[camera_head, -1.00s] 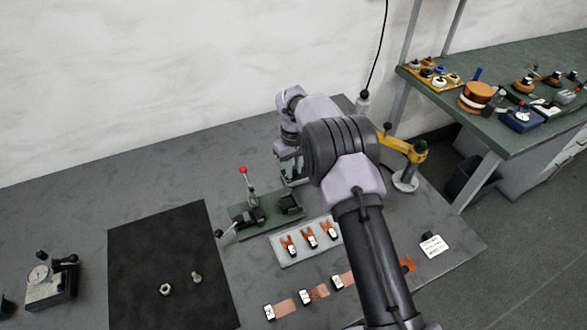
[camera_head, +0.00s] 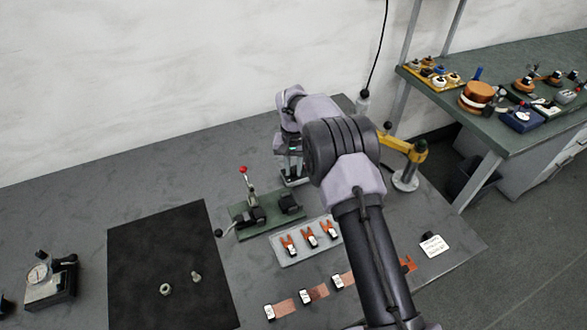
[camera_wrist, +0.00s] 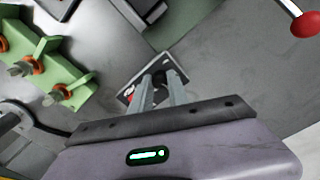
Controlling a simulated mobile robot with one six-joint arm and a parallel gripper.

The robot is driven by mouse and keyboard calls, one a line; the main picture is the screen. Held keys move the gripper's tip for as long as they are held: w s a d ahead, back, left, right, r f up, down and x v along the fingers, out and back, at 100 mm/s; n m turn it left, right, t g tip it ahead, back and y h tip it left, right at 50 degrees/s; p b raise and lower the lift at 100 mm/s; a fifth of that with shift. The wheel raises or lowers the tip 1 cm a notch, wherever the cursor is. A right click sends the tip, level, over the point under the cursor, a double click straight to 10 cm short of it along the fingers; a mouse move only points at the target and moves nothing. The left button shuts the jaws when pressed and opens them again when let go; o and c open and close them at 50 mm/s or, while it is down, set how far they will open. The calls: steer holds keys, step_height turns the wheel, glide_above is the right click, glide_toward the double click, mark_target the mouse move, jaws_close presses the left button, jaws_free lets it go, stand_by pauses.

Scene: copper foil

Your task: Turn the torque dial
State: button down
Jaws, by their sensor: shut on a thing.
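My gripper (camera_wrist: 160,88) is pointed down at a small grey plate-like base (camera_wrist: 127,90) in the wrist view. Its two fingers are shut on a dark round knob, seemingly the torque dial (camera_wrist: 160,76), which shows only partly between and behind the fingertips. A small red mark shows on the base left of the fingers. In the head view my gripper (camera_head: 291,166) is low over the bench behind the green lever fixture; the dial is hidden there by the gripper and arm.
A green fixture with a red-knobbed lever (camera_head: 244,172) stands close in front. A yellow arm on a post (camera_head: 404,150) is at right. A black mat (camera_head: 150,250) lies left. The bench at back left is clear.

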mark_target(294, 171)
steer(key=shift+m, duration=2.1)
steer(key=c, duration=1.3)
jaws_free()
steer(key=shift+o, duration=0.2)
step_height(294, 171, up, 18)
steer(key=p, duration=0.4)
steer(key=shift+f+p, duration=0.25)
steer(key=shift+p, duration=0.15)
